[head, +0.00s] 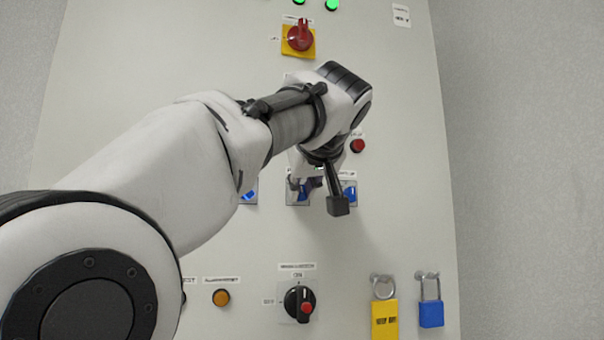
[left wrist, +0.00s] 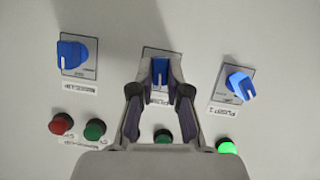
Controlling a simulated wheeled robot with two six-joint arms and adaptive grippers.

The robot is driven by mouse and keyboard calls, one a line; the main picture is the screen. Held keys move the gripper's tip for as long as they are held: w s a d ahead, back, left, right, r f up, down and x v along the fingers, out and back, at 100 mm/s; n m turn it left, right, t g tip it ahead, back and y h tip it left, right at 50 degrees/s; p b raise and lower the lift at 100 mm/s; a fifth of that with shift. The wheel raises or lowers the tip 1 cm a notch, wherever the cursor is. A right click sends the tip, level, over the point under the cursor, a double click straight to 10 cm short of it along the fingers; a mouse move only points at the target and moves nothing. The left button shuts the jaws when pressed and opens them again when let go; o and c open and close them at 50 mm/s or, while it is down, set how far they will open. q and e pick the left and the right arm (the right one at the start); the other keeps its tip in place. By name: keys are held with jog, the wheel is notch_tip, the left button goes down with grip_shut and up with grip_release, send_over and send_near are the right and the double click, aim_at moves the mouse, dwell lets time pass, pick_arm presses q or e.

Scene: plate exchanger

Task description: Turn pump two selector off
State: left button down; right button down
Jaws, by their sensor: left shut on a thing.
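In the left wrist view, the middle blue selector knob (left wrist: 160,70) is between the two fingers of my left gripper (left wrist: 160,88), which is shut on it. Its white mark runs straight up and down in that view. Its label is mostly hidden; the right-hand blue selector (left wrist: 240,84) has a label that seems to read PUMP 1, and its knob is tilted. In the head view my left gripper (head: 301,184) is at the middle of the blue selector row, partly hiding the middle selector (head: 303,195). My right gripper is not in view.
Another blue selector (left wrist: 72,55) is at the left in the wrist view. A lit green lamp (left wrist: 228,147) is near the right-hand selector. In the head view, a red switch (head: 299,36) is above, a black selector (head: 292,302) below, and padlocks (head: 431,313) lower right.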

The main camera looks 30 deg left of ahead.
pick_arm(q)
jog(key=shift+w+f+m+g+p, duration=0.2)
jog(key=shift+m+g+p, duration=0.1)
jog(key=shift+m+p, duration=0.1)
jog(key=shift+f, duration=0.2)
